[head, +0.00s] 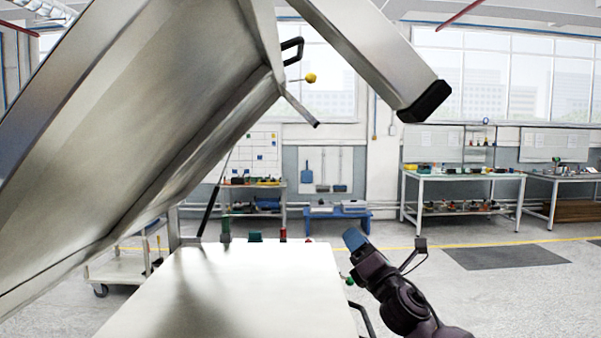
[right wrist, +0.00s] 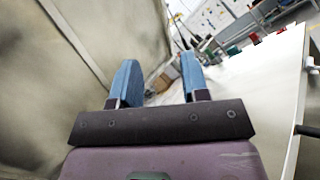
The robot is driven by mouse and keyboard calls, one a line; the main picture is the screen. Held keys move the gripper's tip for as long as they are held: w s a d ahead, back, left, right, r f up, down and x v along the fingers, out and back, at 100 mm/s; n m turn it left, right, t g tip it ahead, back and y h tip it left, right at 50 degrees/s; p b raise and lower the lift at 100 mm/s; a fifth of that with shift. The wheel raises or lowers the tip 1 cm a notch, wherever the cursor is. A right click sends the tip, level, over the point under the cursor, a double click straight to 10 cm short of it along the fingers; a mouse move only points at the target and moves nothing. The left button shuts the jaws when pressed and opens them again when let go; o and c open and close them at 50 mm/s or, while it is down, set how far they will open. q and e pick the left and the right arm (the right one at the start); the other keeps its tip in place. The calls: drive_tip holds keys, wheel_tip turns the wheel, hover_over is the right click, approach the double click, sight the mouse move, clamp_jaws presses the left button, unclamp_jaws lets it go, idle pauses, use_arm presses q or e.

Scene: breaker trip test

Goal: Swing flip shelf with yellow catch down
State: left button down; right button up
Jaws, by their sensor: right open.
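The flip shelf (head: 130,110) is a large grey metal panel, tilted steeply up over the left of the head view. The yellow catch (head: 310,78) is a small ball on a thin rod at the shelf's far side, beside a black handle (head: 292,48). My right gripper (head: 355,240), with blue fingers, is beside the right edge of the white worktop, well below the catch and apart from it. In the right wrist view the gripper (right wrist: 158,80) is open and empty, with a pale metal panel (right wrist: 50,70) on the left. My left gripper is out of view.
A white worktop (head: 240,300) lies under the raised shelf, with small coloured parts at its back edge. A metal beam with a black end cap (head: 424,102) hangs at the upper right. A trolley (head: 120,268) stands behind at left. Floor at right is clear.

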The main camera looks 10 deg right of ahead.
drive_tip(key=w+a+r+n+g+y, duration=0.2)
drive_tip(key=r+n+g+y, duration=0.3)
drive_tip(key=r+n, duration=0.6)
drive_tip(key=w+a+r+n+g+y, duration=0.2)
drive_tip(key=r+n+y, duration=0.5)
drive_tip(key=r+n, duration=0.35)
drive_tip(key=n+g, duration=0.5)
drive_tip(key=n, duration=0.8)
approach(301, 50)
drive_tip(key=w+r, duration=0.1)
drive_tip(key=w, duration=0.1)
drive_tip(key=shift+h, duration=0.4)
drive_tip(key=p+x, duration=0.1)
drive_tip(key=x, duration=0.9)
drive_tip(key=shift+w+d+r, duration=0.15)
drive_tip(key=shift+w+d, duration=0.05)
clamp_jaws()
